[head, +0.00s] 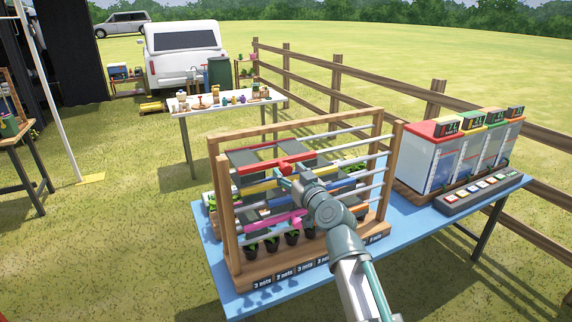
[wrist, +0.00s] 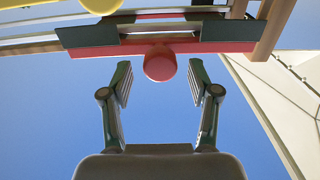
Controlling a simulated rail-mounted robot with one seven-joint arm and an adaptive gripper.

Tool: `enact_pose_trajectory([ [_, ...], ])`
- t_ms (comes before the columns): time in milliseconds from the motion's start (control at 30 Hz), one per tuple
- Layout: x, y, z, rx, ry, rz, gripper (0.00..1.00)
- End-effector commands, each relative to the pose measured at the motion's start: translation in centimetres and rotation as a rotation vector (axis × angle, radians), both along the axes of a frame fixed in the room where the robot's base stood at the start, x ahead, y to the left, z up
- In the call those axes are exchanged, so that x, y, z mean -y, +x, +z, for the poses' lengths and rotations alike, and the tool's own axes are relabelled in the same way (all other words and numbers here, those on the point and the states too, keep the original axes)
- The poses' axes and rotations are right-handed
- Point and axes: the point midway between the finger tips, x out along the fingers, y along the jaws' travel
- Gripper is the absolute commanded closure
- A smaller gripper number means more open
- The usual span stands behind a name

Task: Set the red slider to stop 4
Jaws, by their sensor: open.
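The red slider (head: 260,167) rides on the top rail of a wooden rack (head: 218,200), toward its left and middle part. It has a red bar, dark panels and a round red knob. In the wrist view the red slider (wrist: 215,47) spans the top, and its red knob (wrist: 160,64) points toward me. My gripper (wrist: 160,86) is open, with one finger on each side below the knob, apart from it. In the head view my gripper (head: 290,181) is at the knob, partly hidden by my arm. No stop numbers are readable on the rail.
Yellow, blue, pink (head: 277,222) and orange sliders sit on lower rails. Potted plants (head: 272,243) stand at the rack's base, above "nets" labels (head: 285,275). A box unit with displays (head: 450,155) and a button strip (head: 480,194) share the blue table (head: 415,215).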

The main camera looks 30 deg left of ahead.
Motion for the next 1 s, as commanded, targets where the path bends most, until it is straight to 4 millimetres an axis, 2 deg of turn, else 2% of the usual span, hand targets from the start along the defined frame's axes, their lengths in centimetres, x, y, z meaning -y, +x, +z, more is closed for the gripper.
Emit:
enact_pose_trajectory([
  [33,-0.8,0.6,0.2,-0.001,0.000,0.001,0.39],
  [200,-1.8,1.2,0.1,-0.001,-0.001,0.001,0.39],
  [567,-2.1,1.3,0.0,0.000,0.000,0.001,0.39],
  [900,-2.0,1.3,0.0,0.000,0.000,0.001,0.96],
  [933,-2.0,1.3,0.0,0.000,0.000,0.001,1.00],
  [1000,-2.0,1.3,0.0,0.000,0.000,0.001,1.00],
])
